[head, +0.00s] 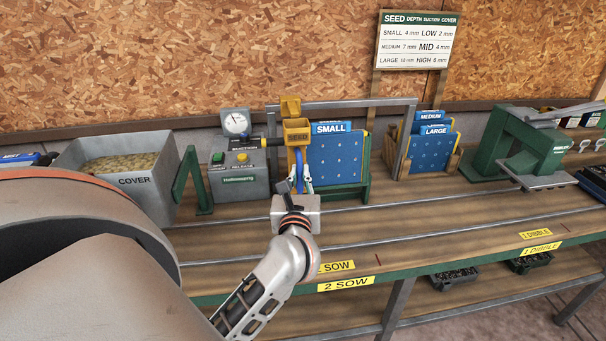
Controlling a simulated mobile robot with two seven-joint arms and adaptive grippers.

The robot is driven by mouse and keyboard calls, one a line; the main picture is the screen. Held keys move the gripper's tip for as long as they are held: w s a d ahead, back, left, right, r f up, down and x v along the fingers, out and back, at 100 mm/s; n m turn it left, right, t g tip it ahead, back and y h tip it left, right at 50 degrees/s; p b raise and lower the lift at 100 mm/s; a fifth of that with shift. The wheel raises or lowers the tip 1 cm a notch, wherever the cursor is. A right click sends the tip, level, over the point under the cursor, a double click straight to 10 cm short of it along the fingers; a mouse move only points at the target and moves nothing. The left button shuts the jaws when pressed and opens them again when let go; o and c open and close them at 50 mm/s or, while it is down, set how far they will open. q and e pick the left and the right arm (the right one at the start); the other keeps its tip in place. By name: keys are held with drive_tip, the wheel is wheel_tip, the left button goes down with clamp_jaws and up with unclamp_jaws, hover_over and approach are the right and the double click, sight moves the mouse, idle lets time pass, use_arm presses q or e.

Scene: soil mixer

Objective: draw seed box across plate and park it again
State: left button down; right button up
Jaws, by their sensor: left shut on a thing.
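The seed box (297,131) is a small yellow hopper marked SEED. It is upright at the left edge of the blue SMALL plate (336,157), which stands upright in a green frame (364,170). My left gripper (299,186) is shut on the lower part of the seed box, by its yellow and blue stem. The gripper's body hides what lies just below. Whether the box touches the plate cannot be told. My right gripper is not in view.
Left of the plate stand a gray suction box (239,182) with a dial gauge (235,124) and a COVER bin (118,168). MEDIUM and LARGE plates (431,148) and a green press (520,150) stand to the right. Rails (420,205) cross the fairly clear bench front.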

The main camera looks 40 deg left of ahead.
use_arm(q)
drive_tip(key=c, duration=2.1)
unclamp_jaws()
drive_tip(key=shift+a, duration=0.1)
drive_tip(key=v, duration=1.2)
drive_tip(key=shift+w, duration=0.1)
